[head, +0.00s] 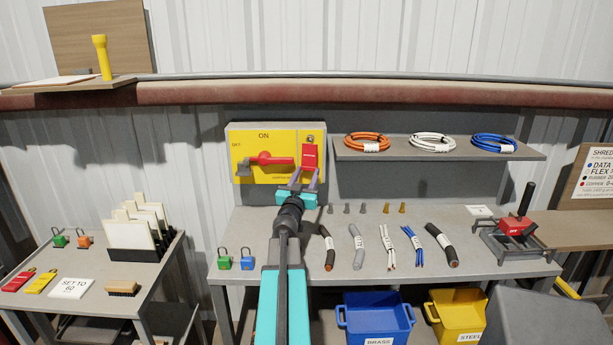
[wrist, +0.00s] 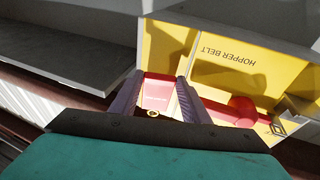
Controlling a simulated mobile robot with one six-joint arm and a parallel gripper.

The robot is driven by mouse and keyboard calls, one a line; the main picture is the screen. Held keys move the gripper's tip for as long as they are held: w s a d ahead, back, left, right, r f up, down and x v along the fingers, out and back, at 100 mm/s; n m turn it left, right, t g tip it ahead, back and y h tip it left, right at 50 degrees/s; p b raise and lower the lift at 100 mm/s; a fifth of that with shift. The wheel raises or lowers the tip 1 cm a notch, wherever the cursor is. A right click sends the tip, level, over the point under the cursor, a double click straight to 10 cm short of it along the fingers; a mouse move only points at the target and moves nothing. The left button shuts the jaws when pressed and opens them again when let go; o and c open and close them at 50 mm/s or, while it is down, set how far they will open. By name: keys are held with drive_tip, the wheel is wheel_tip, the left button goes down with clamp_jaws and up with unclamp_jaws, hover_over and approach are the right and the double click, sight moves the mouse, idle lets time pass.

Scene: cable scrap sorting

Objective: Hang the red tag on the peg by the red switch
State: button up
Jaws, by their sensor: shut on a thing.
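The yellow switch panel (head: 245,140) is on the wall behind the bench, marked ON, with a red switch handle (head: 268,160) lying level. A red tag (head: 310,158) is in front of the panel's right side, beside the handle. My gripper (head: 300,180) reaches up to the panel and is shut on this tag. In the wrist view the red tag (wrist: 158,92) lies between my fingers (wrist: 160,95), with a brass ring (wrist: 153,114) at its near end. The red handle (wrist: 235,110) is to the right there.
A shelf (head: 440,153) with orange, white and blue cable coils is close to the panel's right. Cable pieces lie on the bench (head: 440,270). Green and blue padlocks (head: 236,260) are at its left. Another red tag (head: 18,281) and a yellow tag (head: 39,283) lie on the left table.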

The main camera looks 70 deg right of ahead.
drive_tip(key=o, duration=1.4)
drive_tip(key=shift+a, duration=0.1)
drive_tip(key=p+v, duration=0.1)
drive_tip(key=v, duration=0.7)
drive_tip(key=shift+s+a, duration=0.1)
drive_tip(key=shift+a, duration=0.05)
drive_tip(key=p, duration=0.3)
drive_tip(key=shift+a+f, duration=0.15)
drive_tip(key=shift+a, duration=0.15)
drive_tip(key=p+v, duration=0.1)
drive_tip(key=p, duration=0.4)
drive_tip(key=shift+a+p, duration=0.35)
drive_tip(key=shift+p, duration=0.05)
